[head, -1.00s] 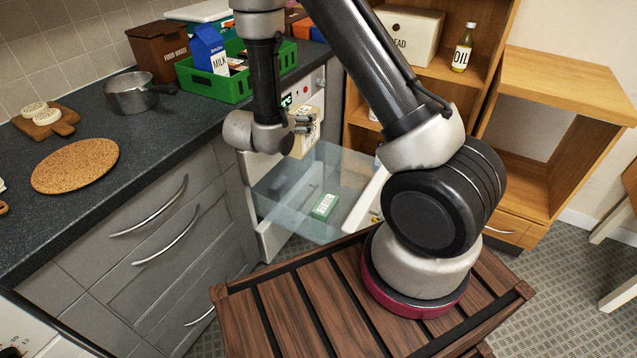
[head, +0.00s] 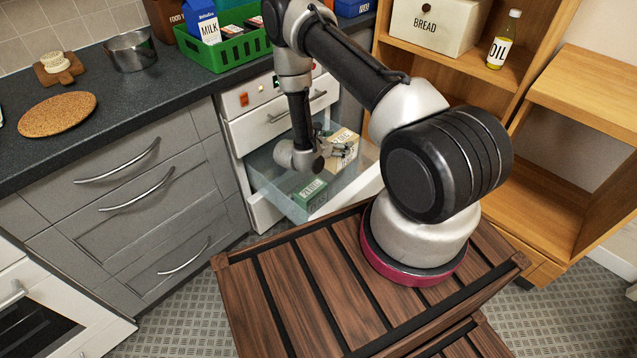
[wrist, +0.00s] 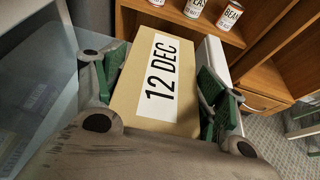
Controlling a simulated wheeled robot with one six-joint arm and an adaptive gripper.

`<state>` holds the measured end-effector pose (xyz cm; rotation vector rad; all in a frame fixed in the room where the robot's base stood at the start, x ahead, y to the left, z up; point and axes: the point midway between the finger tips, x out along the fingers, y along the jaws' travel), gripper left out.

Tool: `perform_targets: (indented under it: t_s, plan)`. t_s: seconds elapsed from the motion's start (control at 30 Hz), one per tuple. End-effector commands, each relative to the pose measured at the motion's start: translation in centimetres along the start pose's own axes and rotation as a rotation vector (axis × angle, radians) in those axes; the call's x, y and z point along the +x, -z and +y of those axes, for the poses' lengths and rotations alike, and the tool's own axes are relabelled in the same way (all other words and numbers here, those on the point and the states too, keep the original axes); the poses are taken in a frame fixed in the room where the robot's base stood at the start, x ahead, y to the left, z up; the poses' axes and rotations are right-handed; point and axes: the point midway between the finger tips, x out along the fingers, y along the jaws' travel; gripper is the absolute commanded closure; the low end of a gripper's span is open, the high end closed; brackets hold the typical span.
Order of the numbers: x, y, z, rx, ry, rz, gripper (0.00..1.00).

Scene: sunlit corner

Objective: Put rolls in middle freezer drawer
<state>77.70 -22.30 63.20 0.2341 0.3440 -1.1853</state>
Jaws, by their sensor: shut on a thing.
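My gripper (head: 337,148) is shut on a tan carton (head: 346,143). In the wrist view the fingers (wrist: 162,80) press both sides of the carton (wrist: 128,75), whose white label reads "12 DEC". I cannot read the word "rolls" on it. The carton is over the right part of an open, clear-walled freezer drawer (head: 277,182), seemingly within its outline. I cannot tell whether it touches the drawer floor. A green and white box (head: 310,193) lies in the drawer near its front. A closed white drawer front (head: 268,131) with a handle is above the open drawer.
The grey counter (head: 135,100) stands left of the freezer, bearing a green basket (head: 228,54), a pot (head: 131,52) and a cork mat (head: 57,114). A wooden shelf with a bread bin (head: 430,27) and oil bottle (head: 503,42) stands at right.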

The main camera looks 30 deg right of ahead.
Motion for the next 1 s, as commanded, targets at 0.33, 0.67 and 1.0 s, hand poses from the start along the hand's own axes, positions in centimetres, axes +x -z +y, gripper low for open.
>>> perform_targets:
  t_s: [0.33, 0.67, 1.0]
  plan:
    - [3.4, 5.9, -1.3, 0.010, 0.023, 0.000, 0.61]
    - [5.0, 9.9, -1.3, 0.010, 0.022, 0.000, 0.61]
    - [5.4, 10.9, -1.2, 0.011, 0.021, -0.001, 0.62]
